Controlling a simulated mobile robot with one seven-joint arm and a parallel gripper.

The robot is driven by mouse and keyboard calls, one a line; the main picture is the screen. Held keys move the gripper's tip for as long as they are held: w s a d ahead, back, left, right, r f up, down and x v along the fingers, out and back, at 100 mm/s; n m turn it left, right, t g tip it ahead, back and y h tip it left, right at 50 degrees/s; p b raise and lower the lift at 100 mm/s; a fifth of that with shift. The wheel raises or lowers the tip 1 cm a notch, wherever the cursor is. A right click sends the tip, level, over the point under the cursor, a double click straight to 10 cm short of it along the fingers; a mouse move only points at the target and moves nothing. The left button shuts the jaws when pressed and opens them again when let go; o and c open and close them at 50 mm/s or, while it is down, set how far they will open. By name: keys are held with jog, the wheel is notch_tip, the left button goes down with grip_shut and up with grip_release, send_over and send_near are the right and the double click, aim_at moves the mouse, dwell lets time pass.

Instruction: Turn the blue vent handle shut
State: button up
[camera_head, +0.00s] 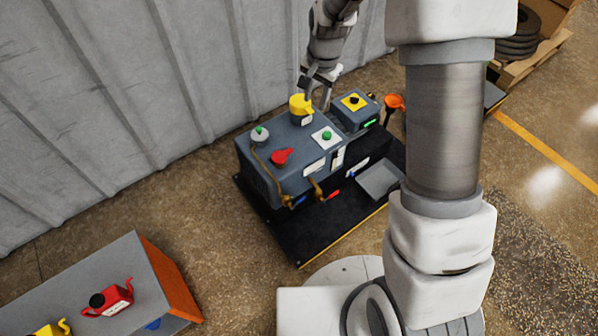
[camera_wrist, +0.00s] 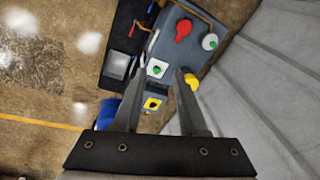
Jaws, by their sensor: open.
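The blue handle (camera_head: 299,201) is small and sits low on the front left of the grey furnace unit (camera_head: 262,178), beside a brass pipe. It shows only as a small blue spot near the top edge of the wrist view (camera_wrist: 151,8). Its exact angle is too small to tell. My gripper (camera_head: 318,98) is above the back of the unit, close to the yellow knob (camera_head: 300,104), well away from the blue handle. In the wrist view my gripper (camera_wrist: 160,73) has its two fingers apart with nothing held between them.
A red-handled valve (camera_head: 332,195) is right of the blue handle. A red knob (camera_head: 281,157), a green button (camera_head: 326,136) and a smaller box with a black knob (camera_head: 354,101) are on top. A bench with red and yellow cans (camera_head: 108,299) stands at lower left. A corrugated wall is behind.

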notch_tip(320, 180, down, 16)
jog(key=w+a+m+g+b, duration=0.1)
jog(key=w+a+m+b, duration=0.1)
jog(key=m+g+b, duration=0.1)
jog(key=m+b, duration=0.1)
jog(key=b, duration=0.1)
send_over(300, 200)
notch_tip(300, 200, down, 20)
jog(key=shift+h, duration=0.3)
notch_tip(300, 200, down, 17)
jog(key=b, duration=0.5)
jog(key=shift+f, duration=0.15)
jog(key=shift+c, duration=0.2)
grip_shut()
